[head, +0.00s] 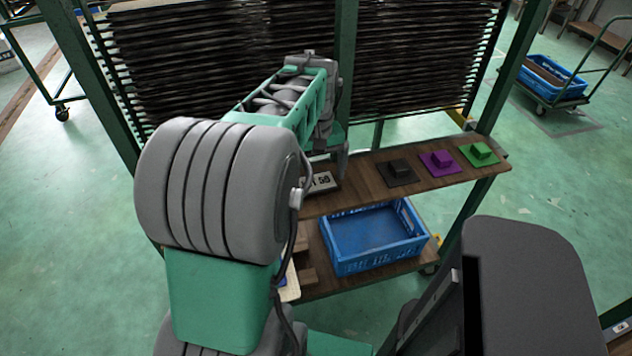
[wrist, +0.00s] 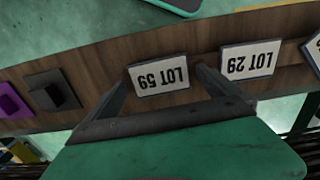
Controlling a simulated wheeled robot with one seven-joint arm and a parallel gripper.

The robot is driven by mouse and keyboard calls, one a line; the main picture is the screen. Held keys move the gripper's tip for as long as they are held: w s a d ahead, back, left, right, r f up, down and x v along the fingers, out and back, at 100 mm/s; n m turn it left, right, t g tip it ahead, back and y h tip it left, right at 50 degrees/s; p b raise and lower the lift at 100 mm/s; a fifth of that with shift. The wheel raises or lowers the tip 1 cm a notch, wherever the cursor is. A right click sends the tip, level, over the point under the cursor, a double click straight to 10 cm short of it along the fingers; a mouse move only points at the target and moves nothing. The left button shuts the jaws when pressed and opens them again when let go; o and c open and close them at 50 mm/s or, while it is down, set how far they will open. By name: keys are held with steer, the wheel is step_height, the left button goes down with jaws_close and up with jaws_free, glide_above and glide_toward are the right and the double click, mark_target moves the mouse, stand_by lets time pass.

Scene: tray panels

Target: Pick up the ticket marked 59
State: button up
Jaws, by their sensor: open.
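The ticket marked LOT 59 (wrist: 160,78) is a white card with black print, upside down in the wrist view, on a brown wooden shelf (wrist: 190,45). My gripper (wrist: 163,82) is open, with one finger either side of this ticket in the picture. I cannot tell how far above it the fingertips are. A ticket marked LOT 29 (wrist: 249,61) lies beside it, just right of the right finger. In the head view a white ticket (head: 322,182) shows partly past my arm, its print hard to read; my fingers are hidden there.
Another ticket (wrist: 314,52) is cut off at the wrist view's right edge. Black (head: 397,172), purple (head: 439,162) and green (head: 479,154) blocks on plates stand along the shelf. A blue crate (head: 377,262) sits below. Green posts (head: 479,180) and dark stacked panels (head: 420,60) stand close by.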

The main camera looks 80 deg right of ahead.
steer(key=shift+c, duration=0.3)
steer(key=c, duration=1.2)
